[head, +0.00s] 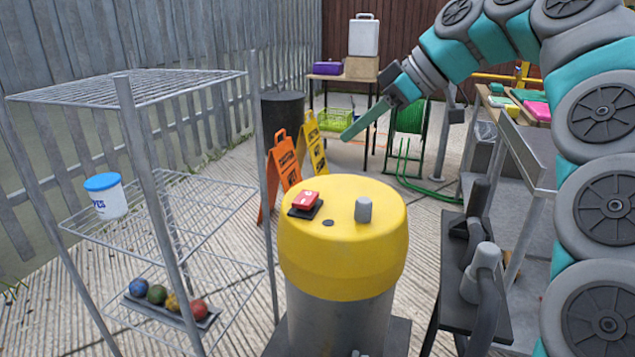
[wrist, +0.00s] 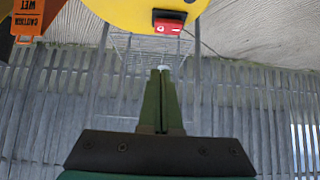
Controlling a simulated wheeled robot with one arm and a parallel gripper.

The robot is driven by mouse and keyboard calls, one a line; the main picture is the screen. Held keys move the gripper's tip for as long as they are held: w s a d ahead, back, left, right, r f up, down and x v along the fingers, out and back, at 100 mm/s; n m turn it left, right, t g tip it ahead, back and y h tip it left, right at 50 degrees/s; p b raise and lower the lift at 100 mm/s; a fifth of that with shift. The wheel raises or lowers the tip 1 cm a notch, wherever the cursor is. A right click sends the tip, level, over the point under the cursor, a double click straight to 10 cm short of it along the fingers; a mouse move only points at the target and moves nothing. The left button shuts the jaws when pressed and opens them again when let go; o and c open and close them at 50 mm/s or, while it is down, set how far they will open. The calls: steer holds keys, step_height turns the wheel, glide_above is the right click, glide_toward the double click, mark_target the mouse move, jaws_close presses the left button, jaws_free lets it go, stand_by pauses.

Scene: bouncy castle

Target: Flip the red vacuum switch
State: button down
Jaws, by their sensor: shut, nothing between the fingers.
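The red switch (head: 306,199) is a rocker with white marks on a black base. It sits on the left part of the yellow vacuum lid (head: 345,255), above a grey drum (head: 335,317). In the wrist view the red switch (wrist: 167,25) shows at the top, on the yellow lid (wrist: 128,12). I cannot tell for sure which side of it is pressed. My gripper (head: 346,138) is shut and empty, up in the air above and behind the vacuum in the head view, apart from the switch. Its closed fingertips (wrist: 160,72) point toward the switch in the wrist view.
A grey knob (head: 363,209) stands up on the lid beside the switch. A wire shelf (head: 130,85) with a tub (head: 105,196) and several balls stands left. Orange (head: 283,165) and yellow (head: 315,145) signs stand behind. A dark stand (head: 455,290) is close right.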

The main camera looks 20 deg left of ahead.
steer(key=shift+a+f, duration=0.1)
glide_above(298, 196)
steer(key=w+d, duration=0.1)
steer(key=d, duration=0.2)
step_height(298, 196, down, 8)
steer(key=shift+f, duration=0.25)
steer(key=shift+w+f, duration=0.1)
steer(key=shift+f, duration=1.1)
steer(key=shift+w+f+g, duration=0.1)
steer(key=shift+f+g, duration=0.2)
steer(key=shift+s+r, duration=0.1)
steer(key=shift+s, duration=0.1)
steer(key=shift+s+r, duration=0.25)
steer(key=shift+s, duration=0.35)
